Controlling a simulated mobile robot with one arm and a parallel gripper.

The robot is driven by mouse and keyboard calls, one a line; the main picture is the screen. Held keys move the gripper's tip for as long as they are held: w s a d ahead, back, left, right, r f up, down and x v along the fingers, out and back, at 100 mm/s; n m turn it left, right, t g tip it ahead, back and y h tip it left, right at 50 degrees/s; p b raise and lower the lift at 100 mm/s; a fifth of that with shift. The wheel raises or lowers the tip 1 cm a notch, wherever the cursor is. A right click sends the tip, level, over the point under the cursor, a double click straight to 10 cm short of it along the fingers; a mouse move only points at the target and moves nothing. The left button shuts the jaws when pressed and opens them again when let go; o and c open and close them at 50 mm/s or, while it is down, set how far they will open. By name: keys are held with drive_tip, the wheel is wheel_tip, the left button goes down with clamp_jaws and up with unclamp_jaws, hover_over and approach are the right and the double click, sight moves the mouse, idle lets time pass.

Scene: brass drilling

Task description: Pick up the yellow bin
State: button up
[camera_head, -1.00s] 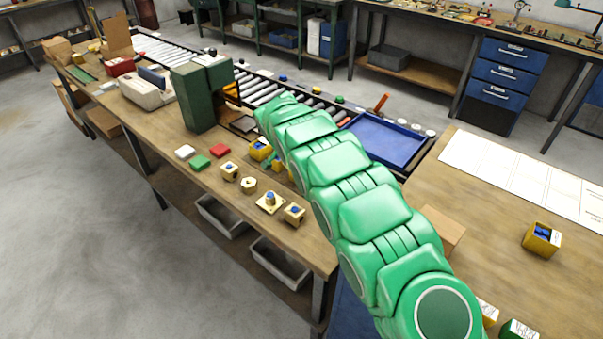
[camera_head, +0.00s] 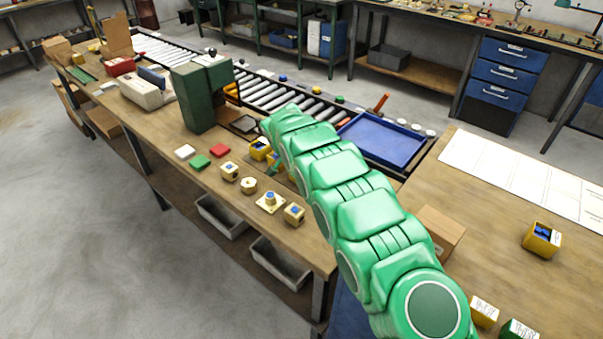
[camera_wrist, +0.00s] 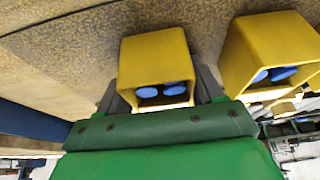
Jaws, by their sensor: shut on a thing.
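A yellow bin (camera_wrist: 155,55) with blue pieces inside sits between the dark fingers of my gripper (camera_wrist: 161,95) in the wrist view. My gripper is shut on it. A second yellow bin (camera_wrist: 272,52), also holding blue pieces, is close by on the right in that view. In the head view, one yellow bin (camera_head: 260,148) shows on the long workbench, beside the end of my green arm. My arm hides most of my gripper and the held bin there. I cannot tell whether the held bin is clear of the bench.
Several brass parts (camera_head: 249,185) stand along the front of the workbench (camera_head: 170,160), near red and green blocks. A green machine (camera_head: 195,95) stands left of my arm. A blue tray (camera_head: 383,140) is to the right. Another yellow bin (camera_head: 541,240) stands on the right-hand table.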

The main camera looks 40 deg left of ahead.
drive_tip(key=shift+r, duration=0.15)
drive_tip(key=shift+c, duration=0.2)
drive_tip(key=shift+r, duration=1.55)
drive_tip(key=shift+s+d+r, duration=0.25)
drive_tip(key=shift+d+r, duration=0.05)
drive_tip(key=shift+r, duration=0.15)
drive_tip(key=shift+s+d+r, duration=0.25)
drive_tip(key=shift+r, duration=0.15)
drive_tip(key=s+d+r, duration=0.8)
drive_tip(key=d, duration=0.1)
drive_tip(key=shift+d, duration=0.2)
